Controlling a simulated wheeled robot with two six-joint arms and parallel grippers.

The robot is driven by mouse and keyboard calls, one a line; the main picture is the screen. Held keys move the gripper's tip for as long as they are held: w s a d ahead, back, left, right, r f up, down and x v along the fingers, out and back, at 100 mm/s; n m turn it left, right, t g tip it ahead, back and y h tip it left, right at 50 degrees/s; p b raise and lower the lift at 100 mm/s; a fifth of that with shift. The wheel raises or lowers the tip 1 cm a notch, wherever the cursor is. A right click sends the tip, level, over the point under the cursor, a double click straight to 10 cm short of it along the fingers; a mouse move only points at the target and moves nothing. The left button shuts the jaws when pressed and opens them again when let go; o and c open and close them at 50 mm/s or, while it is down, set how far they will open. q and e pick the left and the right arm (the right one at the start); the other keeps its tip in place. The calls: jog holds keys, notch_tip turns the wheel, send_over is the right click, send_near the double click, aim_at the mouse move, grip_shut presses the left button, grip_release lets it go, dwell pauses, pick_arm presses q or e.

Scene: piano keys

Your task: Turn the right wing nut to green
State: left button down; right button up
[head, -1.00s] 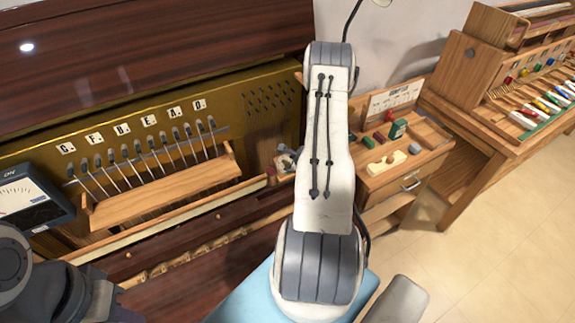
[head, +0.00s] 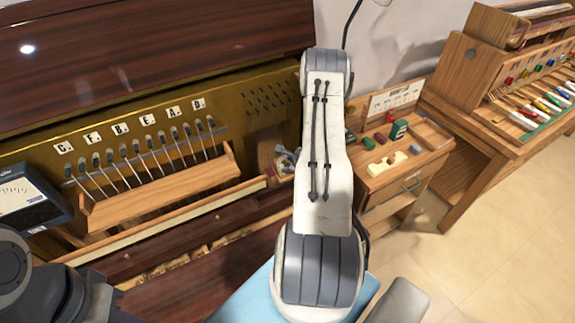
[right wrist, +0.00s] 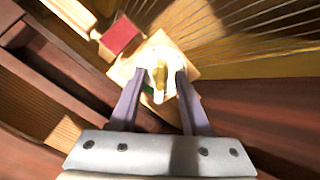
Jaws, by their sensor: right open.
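In the right wrist view a brass wing nut (right wrist: 159,79) stands on a pale round dial on a wooden block (right wrist: 160,43). A little green (right wrist: 148,98) shows at the dial's lower left edge. My right gripper (right wrist: 162,80) is open, with one finger on each side of the wing nut. Whether the fingers touch it I cannot tell. In the head view my right arm largely hides this spot. Which colour the wing nut points at is unclear. My left gripper cannot be made out.
A red block (right wrist: 120,37) sits beside the dial, with strings behind it. In the head view, a wooden rail (head: 165,187) and lettered hammers stand to the left, and a meter (head: 28,197) at the far left. A small cabinet (head: 405,180) is on the right.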

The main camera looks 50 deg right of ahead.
jog(key=shift+s+a+r+p, duration=0.1)
jog(key=shift+s+r+p, duration=0.25)
jog(key=shift+r+p, duration=0.15)
jog(key=shift+f, duration=0.1)
grip_shut()
jog(key=shift+m+p, duration=0.5)
jog(key=shift+p, duration=0.1)
jog(key=shift+m, duration=0.6)
